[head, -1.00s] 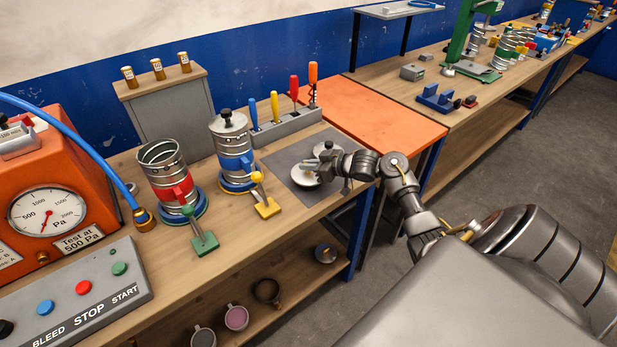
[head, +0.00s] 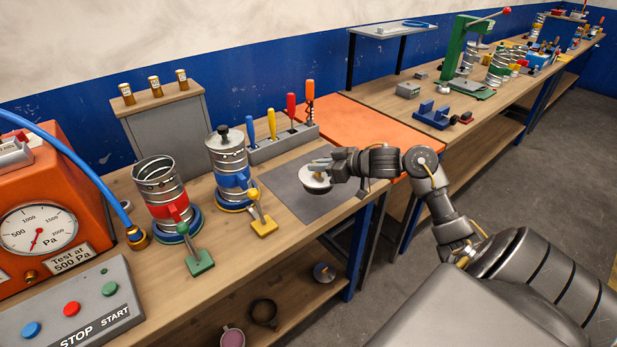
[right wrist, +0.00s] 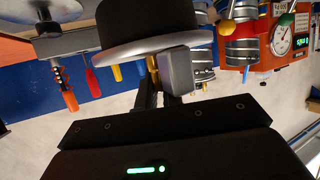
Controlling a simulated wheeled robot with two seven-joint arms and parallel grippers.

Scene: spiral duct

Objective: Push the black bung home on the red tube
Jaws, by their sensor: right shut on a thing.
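The red tube (head: 162,190) stands upright on a blue ring at the left of the bench, a metal cylinder with a red band and an open top. My right gripper (head: 326,166) is shut on a round bung (head: 316,185) over the grey mat, well to the right of the red tube. The bung shows a pale disc in the head view; in the right wrist view the bung (right wrist: 150,25) looks black, with a wide rim. The fingers partly hide it. My left gripper is not in view.
A blue-banded tube (head: 229,165) with a black-knobbed lid stands between the red tube and the mat (head: 290,194). Green (head: 197,258) and yellow (head: 262,222) clamp handles stick up in front. A tool rack (head: 285,145) stands behind; an orange gauge box (head: 40,220) is at left.

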